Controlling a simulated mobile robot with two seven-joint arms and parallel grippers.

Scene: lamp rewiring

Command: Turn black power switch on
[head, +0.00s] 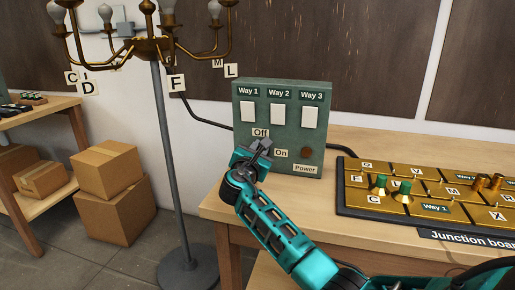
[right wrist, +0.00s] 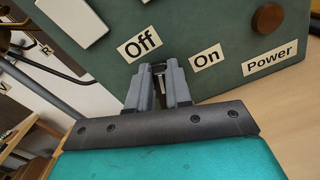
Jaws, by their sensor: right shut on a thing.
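The green switch box (head: 244,105) stands upright on the wooden table, with "Off" (head: 261,133) and "On" (head: 281,153) labels low on its front. My right gripper (head: 262,148) is at the box front, just below the "Off" label and left of the "On" label. In the right wrist view my right gripper (right wrist: 160,72) is shut on a small dark piece (right wrist: 158,68) between its fingertips, where the black power switch sits. The fingers hide most of the switch, so its position cannot be told. My left gripper is not in view.
Three white switches, such as the one under "Way 1" (head: 247,111), and a round brown knob (head: 307,153) are on the box. The junction board (head: 350,207) lies to the right. A lamp pole (head: 170,150) stands left; cardboard boxes (head: 115,210) lie beyond it.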

